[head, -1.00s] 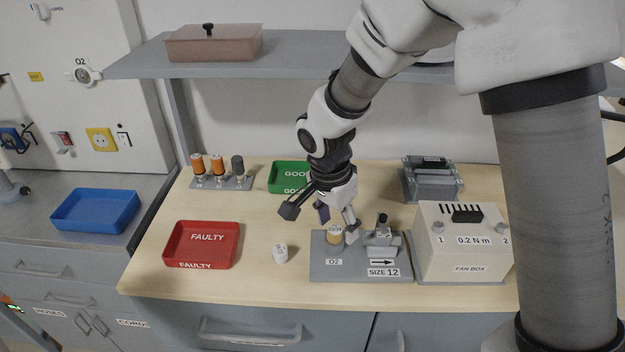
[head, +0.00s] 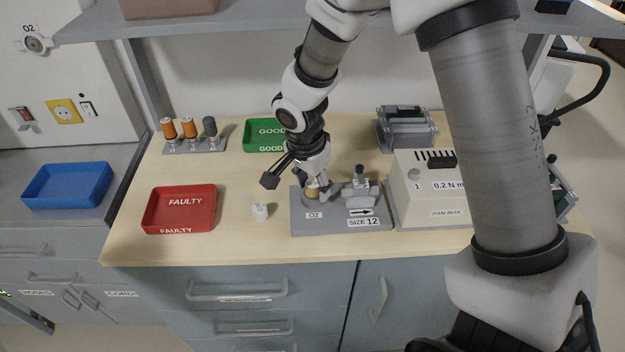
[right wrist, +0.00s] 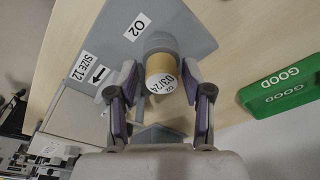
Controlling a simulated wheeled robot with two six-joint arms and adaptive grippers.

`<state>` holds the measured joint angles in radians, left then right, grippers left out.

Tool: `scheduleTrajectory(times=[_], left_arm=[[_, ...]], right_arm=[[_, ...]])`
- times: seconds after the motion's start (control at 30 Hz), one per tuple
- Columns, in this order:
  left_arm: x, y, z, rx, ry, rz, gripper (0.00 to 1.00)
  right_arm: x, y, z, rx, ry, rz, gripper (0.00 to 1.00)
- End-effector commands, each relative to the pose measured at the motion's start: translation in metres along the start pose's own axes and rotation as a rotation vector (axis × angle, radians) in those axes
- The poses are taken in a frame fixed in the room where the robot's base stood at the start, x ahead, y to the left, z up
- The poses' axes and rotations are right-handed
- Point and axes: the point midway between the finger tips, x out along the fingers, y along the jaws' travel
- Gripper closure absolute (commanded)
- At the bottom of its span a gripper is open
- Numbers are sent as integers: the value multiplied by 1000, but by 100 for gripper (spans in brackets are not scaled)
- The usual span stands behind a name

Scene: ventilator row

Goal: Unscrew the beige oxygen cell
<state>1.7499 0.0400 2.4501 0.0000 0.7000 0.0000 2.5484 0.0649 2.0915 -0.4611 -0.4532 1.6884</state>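The beige oxygen cell (head: 312,191) stands in the O2 seat of a grey fixture plate (head: 304,226). It is partly hidden by my gripper in the head view. My right gripper (head: 318,188) is down at the cell. In the right wrist view its fingers (right wrist: 160,76) stand on either side of the cell, with small gaps visible, so it looks open around it. My left gripper is not in view.
A small white piece (head: 260,211) lies left of the plate. The red FAULTY tray (head: 180,222) is further left, the green GOOD tray (head: 262,148) behind.

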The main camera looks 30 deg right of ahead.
Motion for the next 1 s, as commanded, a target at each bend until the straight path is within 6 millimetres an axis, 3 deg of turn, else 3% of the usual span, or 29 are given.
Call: scheduleTrajectory(times=[0.03, 0.1, 0.17, 0.2, 0.27, 0.3, 0.43, 0.6, 0.7, 1.0], left_arm=[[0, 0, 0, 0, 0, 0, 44], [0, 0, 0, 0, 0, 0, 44], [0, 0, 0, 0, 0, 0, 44], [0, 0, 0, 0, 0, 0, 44], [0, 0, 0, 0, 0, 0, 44], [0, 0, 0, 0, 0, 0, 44], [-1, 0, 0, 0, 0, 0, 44], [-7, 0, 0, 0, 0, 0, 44], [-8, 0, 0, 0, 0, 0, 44], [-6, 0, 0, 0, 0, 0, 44]], right_arm=[[0, 0, 0, 0, 0, 0, 78], [0, 0, 0, 0, 0, 0, 100], [0, 0, 0, 0, 0, 0, 100], [0, 0, 0, 0, 0, 0, 72], [0, 0, 0, 0, 0, 0, 94], [0, 0, 0, 0, 0, 0, 99], [0, 0, 0, -46, 0, -6, 99], [-1, 1, 0, -392, -2, -58, 100], [0, 1, 0, -512, -1, -76, 100], [1, 0, 0, -521, 0, -77, 100]])
